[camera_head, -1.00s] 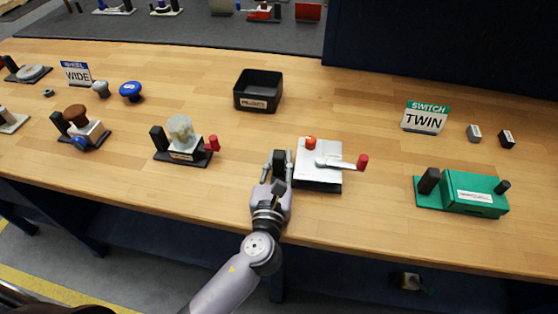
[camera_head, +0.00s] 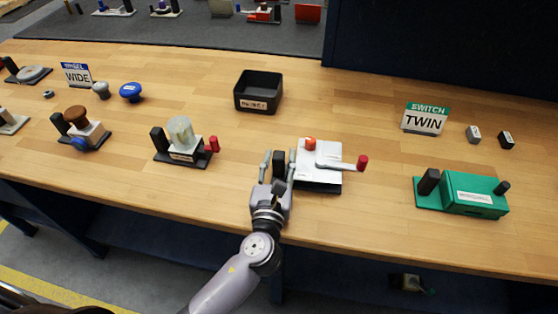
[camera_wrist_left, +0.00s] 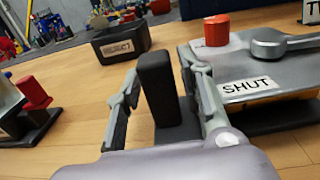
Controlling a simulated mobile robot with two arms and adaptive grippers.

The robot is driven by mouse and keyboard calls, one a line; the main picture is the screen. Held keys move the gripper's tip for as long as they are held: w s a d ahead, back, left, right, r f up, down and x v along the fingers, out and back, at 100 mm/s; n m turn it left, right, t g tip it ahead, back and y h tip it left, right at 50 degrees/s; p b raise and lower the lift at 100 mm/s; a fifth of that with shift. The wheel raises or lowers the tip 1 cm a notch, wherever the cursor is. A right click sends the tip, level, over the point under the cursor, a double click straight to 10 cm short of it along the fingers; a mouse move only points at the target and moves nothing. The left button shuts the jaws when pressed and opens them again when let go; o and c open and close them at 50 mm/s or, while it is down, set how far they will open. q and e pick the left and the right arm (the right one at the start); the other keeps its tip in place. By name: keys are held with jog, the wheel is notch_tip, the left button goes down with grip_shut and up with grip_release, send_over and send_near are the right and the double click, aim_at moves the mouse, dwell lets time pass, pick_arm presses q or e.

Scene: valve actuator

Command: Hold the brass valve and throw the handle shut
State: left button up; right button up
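The valve unit (camera_head: 318,178) is a pale grey plated box on a dark base. Its lever (camera_head: 340,164) points right and ends in a red grip (camera_head: 361,163). A red knob (camera_head: 310,144) stands on the plate. In the left wrist view a SHUT label (camera_wrist_left: 247,86) sits on the plate, with a brass-coloured strip (camera_wrist_left: 275,97) below its edge. A black upright post (camera_wrist_left: 158,88) stands at the unit's left side. My left gripper (camera_head: 278,157) is open, one finger on each side of the post, with a visible gap on the left. My right gripper is not in view.
A black tray (camera_head: 242,104) stands behind the gripper. A clear-domed unit with red knob (camera_head: 180,133) is to the left. A green box (camera_head: 478,192) and a TWIN sign (camera_head: 424,121) are to the right. Bare bench lies between them.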

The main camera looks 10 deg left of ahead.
pick_arm(q)
jog(key=shift+o, duration=0.8)
jog(key=shift+f, duration=0.1)
jog(key=shift+s, duration=0.1)
jog(key=shift+s+f, duration=0.1)
jog(key=shift+s, duration=0.2)
jog(key=s, duration=1.1)
jog(key=shift+s+d, duration=0.2)
jog(key=shift+d, duration=0.1)
